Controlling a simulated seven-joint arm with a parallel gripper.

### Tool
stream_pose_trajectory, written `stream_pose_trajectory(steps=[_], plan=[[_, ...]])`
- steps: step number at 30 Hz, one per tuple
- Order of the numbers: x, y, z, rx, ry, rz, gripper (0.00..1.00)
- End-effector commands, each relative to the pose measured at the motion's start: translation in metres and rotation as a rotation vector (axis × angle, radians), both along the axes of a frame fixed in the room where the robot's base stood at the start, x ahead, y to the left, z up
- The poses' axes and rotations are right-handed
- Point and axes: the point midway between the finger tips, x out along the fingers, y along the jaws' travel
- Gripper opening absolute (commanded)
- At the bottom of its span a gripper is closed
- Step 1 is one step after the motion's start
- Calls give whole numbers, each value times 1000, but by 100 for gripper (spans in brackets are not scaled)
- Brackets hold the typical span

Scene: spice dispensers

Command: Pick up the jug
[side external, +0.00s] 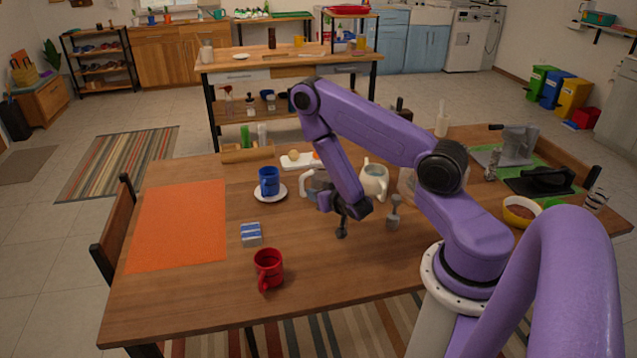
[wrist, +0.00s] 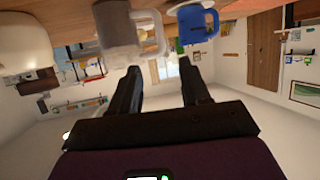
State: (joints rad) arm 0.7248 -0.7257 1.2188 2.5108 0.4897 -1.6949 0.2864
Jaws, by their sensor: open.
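Two vessels could be the jug, and I cannot tell which is meant. A cream pot-like vessel (side external: 374,182) stands on the table right of my forearm; a cream rounded shape (wrist: 22,45) is at the upper left of the wrist view. A grey vessel with a handle (side external: 316,188) stands left of my forearm, partly hidden by it. It also shows in the upside-down wrist view (wrist: 116,32), near the finger tips. My gripper (wrist: 160,68) is open, with nothing between its fingers. In the side view my gripper (side external: 343,218) is low over the table, in front of both vessels.
A blue mug (side external: 269,178) on a white saucer (side external: 258,196) is to the left; this mug also shows in the wrist view (wrist: 190,28). A red mug (side external: 268,266) and a small blue-white box (side external: 251,233) are nearer. The orange mat (side external: 180,225) is bare.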

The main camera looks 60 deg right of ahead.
Motion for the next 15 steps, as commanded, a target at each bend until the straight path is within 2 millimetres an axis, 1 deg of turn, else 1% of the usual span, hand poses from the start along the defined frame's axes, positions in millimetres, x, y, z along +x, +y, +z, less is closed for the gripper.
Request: stream_pose_trajectory(steps=[2, 6, 15], plan=[[6, -4, -2, -1, -3, -3, 46], [26, -16, -11, -1, -5, -2, 46], [63, -38, -29, -2, -4, -1, 46]])
